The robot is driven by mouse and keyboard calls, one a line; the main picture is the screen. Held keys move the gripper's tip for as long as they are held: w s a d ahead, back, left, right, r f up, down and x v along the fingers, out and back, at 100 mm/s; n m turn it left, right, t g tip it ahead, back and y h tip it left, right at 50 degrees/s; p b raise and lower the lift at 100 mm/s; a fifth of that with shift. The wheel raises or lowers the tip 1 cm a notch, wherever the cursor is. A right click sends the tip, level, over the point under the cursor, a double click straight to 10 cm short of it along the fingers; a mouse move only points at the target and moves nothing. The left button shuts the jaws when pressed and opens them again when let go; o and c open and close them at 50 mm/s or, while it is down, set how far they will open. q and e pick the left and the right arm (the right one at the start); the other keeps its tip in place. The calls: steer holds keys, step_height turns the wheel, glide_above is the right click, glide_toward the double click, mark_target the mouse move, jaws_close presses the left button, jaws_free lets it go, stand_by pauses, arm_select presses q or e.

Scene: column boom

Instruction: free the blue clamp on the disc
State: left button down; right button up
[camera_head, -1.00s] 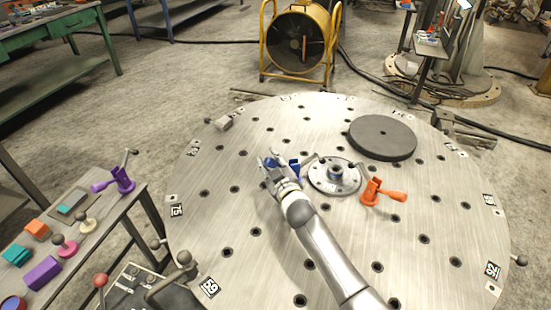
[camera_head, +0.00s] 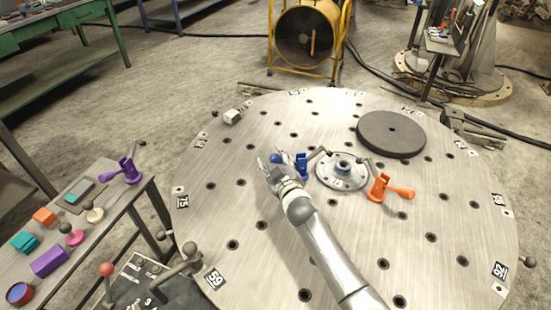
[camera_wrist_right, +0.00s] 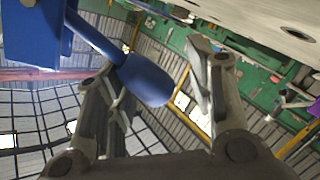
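The blue clamp (camera_head: 301,165) stands on the big round metal disc (camera_head: 240,215), at the left of the small central hub (camera_head: 342,175). In the right wrist view its blue body (camera_wrist_right: 30,35) fills the top left corner. Its lever ends in a blue knob (camera_wrist_right: 147,80) that lies across the left finger and the gap between the fingers. My right gripper (camera_head: 271,163) is just left of the clamp. It also shows in the right wrist view (camera_wrist_right: 165,70), fingers apart, not closed on the knob. Whether it touches the knob cannot be told. My left gripper is not in view.
An orange clamp (camera_head: 384,189) stands right of the hub, and a dark round plate (camera_head: 390,134) lies behind it. A small metal block (camera_head: 232,117) sits near the disc's far left edge. A bench at left holds a purple clamp (camera_head: 125,172) and coloured parts.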

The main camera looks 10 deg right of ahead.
steer(key=shift+d+f, duration=0.1)
steer(key=shift+d, duration=0.25)
steer(key=s, duration=0.4)
steer(key=s+r, duration=0.1)
steer(key=s, duration=0.7)
steer(key=shift+d+r, duration=0.3)
steer(key=shift+d, duration=0.05)
